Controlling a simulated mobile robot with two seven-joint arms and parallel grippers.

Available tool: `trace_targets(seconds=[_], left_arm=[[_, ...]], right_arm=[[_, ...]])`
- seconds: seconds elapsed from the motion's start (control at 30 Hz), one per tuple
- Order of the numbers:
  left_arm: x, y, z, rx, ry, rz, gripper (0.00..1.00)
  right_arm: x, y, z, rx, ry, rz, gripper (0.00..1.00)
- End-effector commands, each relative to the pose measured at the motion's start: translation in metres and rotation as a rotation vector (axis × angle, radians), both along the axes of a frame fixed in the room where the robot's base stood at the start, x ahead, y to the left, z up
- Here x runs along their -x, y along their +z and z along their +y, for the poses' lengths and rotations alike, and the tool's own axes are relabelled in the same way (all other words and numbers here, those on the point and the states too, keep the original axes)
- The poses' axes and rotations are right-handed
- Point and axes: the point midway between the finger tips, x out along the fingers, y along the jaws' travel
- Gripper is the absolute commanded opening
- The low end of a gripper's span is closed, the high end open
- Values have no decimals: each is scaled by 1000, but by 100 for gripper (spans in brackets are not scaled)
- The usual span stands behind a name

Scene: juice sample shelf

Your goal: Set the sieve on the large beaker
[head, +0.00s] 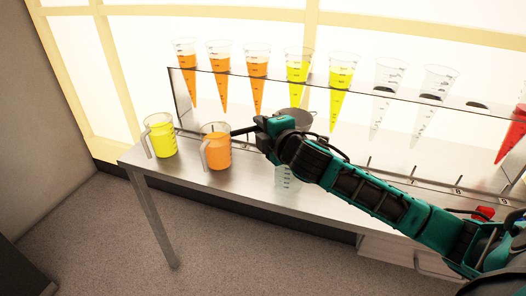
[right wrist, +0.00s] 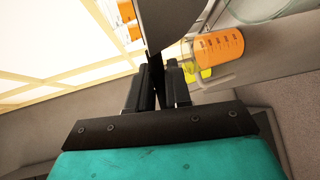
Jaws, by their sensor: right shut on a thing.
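The sieve (head: 298,115), a grey-brown round bowl, shows just behind my right wrist in the head view. Its grey side (right wrist: 165,22) fills the top middle of the right wrist view. My right gripper (head: 262,138) is shut on its dark handle, which sticks out to the left. The fingers also show in the right wrist view (right wrist: 158,88). A large clear beaker (head: 287,179) stands on the table under my right arm, its upper part hidden. The sieve appears held above the table; whether it is over the beaker is unclear. My left gripper is out of view.
A jug of orange juice (head: 217,152) and a jug of yellow juice (head: 162,138) stand on the metal table (head: 245,178) to the left. Behind, a clear rack (head: 350,148) holds several cones, some coloured, some empty.

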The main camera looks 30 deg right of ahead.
Motion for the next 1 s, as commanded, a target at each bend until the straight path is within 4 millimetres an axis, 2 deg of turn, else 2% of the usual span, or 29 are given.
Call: trace_targets(seconds=[0.07,0.3,0.4,0.63,0.67,0.9,1.0], left_arm=[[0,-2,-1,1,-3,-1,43],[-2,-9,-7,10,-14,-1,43],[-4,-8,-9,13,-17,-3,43],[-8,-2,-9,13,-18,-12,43],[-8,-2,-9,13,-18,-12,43],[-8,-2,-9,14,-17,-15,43],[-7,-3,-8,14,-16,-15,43]], right_arm=[[0,-7,0,-1,1,0,0],[0,-50,0,-1,0,1,0],[0,-57,0,-1,0,0,0],[0,-58,0,0,1,0,0],[0,-59,0,0,1,2,19],[0,-59,0,0,0,1,42],[0,-58,0,0,1,0,44]])
